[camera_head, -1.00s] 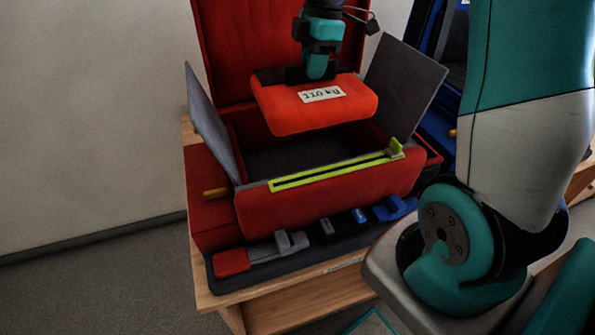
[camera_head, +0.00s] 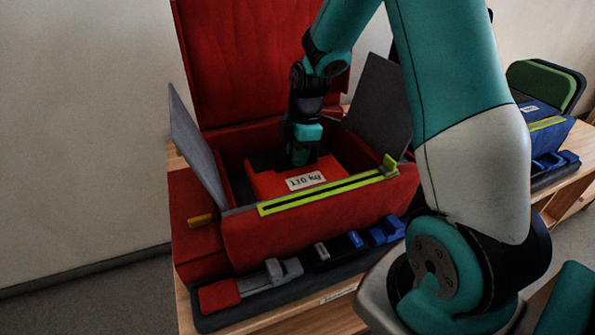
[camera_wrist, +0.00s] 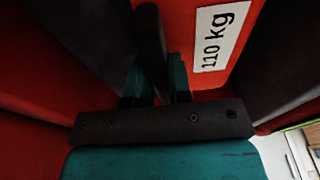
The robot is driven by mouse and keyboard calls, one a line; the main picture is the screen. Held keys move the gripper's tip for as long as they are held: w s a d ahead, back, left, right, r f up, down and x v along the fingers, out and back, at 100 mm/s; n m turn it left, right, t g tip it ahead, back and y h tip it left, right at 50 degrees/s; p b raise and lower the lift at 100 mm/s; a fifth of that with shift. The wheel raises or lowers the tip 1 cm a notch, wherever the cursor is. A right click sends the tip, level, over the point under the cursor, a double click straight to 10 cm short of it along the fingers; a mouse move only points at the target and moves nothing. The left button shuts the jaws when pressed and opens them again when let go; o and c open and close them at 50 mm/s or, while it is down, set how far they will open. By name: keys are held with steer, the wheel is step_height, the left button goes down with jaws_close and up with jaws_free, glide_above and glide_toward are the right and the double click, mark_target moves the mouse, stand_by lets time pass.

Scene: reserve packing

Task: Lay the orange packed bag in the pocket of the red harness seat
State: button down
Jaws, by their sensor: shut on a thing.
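The orange packed bag (camera_head: 268,184) has a white "110 kg" label and sits low inside the open pocket of the red harness seat (camera_head: 290,232). My gripper (camera_head: 301,152) is above the bag, shut on its dark top part. In the wrist view my gripper (camera_wrist: 155,85) is shut on a dark upright strip beside the bag (camera_wrist: 180,40). The bag's underside is hidden behind the pocket's front wall, so I cannot tell whether it touches the floor. Grey flaps stand up at the pocket's left (camera_head: 196,145) and right (camera_head: 380,108).
A yellow-green slide strip (camera_head: 320,193) runs along the pocket's front edge. Buckles (camera_head: 270,277) lie on a dark pad in front. A wooden bench (camera_head: 330,312) carries the seat. A blue seat (camera_head: 545,118) stands at the right.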

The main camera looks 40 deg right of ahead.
mark_target(298, 169)
steer(key=shift+f+b, duration=0.35)
steer(key=shift+f, duration=1.85)
steer(key=c, duration=1.1)
jaws_free()
steer(key=shift+f, duration=0.15)
steer(key=shift+o, duration=0.2)
steer(key=r, duration=0.4)
steer(key=d+r+p, duration=0.1)
steer(key=r, duration=0.2)
steer(key=r+p, duration=0.1)
steer(key=r, duration=0.3)
steer(key=shift+s+d+r, duration=0.25)
steer(key=shift+d+r, duration=0.05)
steer(key=shift+r, duration=0.05)
steer(key=s+a+r+m+y, duration=0.1)
steer(key=s+a+r+m, duration=0.3)
steer(key=s+a, duration=0.7)
steer(key=s+a+r+m+y, duration=0.1)
steer(key=s+a+r+m, duration=0.2)
steer(key=s+a, duration=0.7)
steer(key=a+r, duration=0.2)
steer(key=a, duration=0.1)
steer(key=shift+s+r+m, duration=0.4)
